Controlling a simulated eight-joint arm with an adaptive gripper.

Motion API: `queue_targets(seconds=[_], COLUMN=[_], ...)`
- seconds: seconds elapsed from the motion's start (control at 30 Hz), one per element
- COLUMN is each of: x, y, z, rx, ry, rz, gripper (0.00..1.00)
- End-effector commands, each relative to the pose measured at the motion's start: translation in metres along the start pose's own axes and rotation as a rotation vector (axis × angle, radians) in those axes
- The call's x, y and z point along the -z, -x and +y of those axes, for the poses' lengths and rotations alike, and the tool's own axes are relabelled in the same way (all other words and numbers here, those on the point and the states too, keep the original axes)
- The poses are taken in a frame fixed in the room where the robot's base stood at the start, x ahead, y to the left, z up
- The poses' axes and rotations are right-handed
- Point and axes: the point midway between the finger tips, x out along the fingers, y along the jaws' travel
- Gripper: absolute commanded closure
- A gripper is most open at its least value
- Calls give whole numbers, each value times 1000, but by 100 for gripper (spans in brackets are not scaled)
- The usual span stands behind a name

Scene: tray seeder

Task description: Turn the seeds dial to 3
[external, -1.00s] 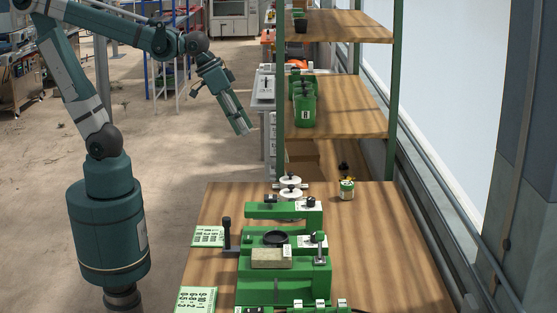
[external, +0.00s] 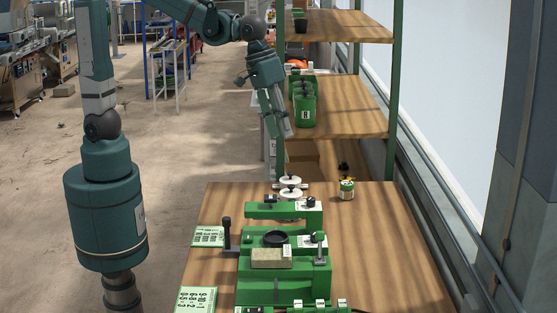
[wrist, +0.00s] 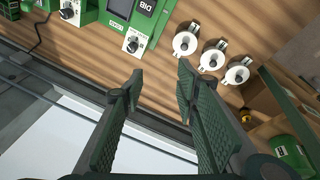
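The green seeder machine (external: 285,285) stands on the wooden table. Small dials with white plates show on its green parts: one on the upper arm (external: 310,203) and one near the black bowl (external: 309,240). In the wrist view, two knobs on white plates show, a nearer one (wrist: 132,43) and a farther one (wrist: 69,13). Their labels are too small to read, so I cannot tell which is the seeds dial. My gripper (wrist: 160,77) is open and empty, its fingers apart. In the external view, my gripper (external: 285,150) hangs above the table's far edge, behind the machine.
White round parts (external: 290,190) stand behind the machine; three show in the wrist view (wrist: 212,57). A small green-labelled jar (external: 346,190) stands to their right. A shelf with green containers (external: 304,108) rises behind. Number cards (external: 208,236) lie at left. The table's right side is clear.

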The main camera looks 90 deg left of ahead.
Motion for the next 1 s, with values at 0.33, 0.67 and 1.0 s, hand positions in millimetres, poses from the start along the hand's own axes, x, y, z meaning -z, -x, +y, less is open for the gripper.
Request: queue_targets(seconds=[0.33,0.67,1.0], x=[3,-7,-27], y=[-19,-46,-80], z=[72,135,198], rx=[39,87,146], ry=[93,182,272], rz=[-58,-104,-139], gripper=[69,69,69])
